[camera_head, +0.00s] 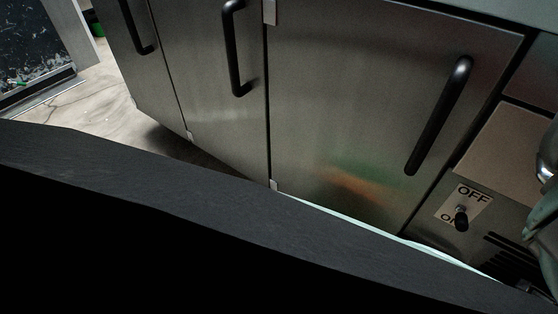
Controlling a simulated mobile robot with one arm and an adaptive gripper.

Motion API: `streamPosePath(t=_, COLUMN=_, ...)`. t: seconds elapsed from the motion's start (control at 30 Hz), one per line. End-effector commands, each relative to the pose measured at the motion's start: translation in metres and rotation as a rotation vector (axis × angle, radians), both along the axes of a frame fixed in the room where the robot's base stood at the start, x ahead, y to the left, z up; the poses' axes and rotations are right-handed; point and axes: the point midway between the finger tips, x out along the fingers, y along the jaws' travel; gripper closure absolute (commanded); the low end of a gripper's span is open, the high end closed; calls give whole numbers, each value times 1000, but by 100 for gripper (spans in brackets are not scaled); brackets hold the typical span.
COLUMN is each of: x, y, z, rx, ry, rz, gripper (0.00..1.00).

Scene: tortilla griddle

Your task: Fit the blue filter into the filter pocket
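I see no blue filter in the head view, and I cannot make out a filter pocket. My gripper cannot be made out in this view. A grey-green rounded shape (544,222) is cut off at the right edge, and I cannot tell what it is. A large black shape, probably part of my own body, fills the lower left and hides what lies behind it.
Steel cabinet doors (340,110) with black bar handles (438,115) stand close ahead. At the lower right is an OFF/ON switch (461,217) beside dark vent slots (515,255). Marble-look floor (110,105) shows free at the left.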

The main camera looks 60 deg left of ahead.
Motion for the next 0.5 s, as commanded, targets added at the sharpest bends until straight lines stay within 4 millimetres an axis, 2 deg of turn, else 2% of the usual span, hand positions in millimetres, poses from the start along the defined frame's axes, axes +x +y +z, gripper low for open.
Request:
streamPosePath(t=0.37, x=0, y=0, z=-3, rx=-1, ry=0, rz=0, gripper=100)
streamPosePath(t=0.4, x=0, y=-1, z=-3, rx=-1, ry=0, rz=0, gripper=83)
streamPosePath(t=0.5, x=0, y=-1, z=-3, rx=-1, ry=0, rz=-1, gripper=73)
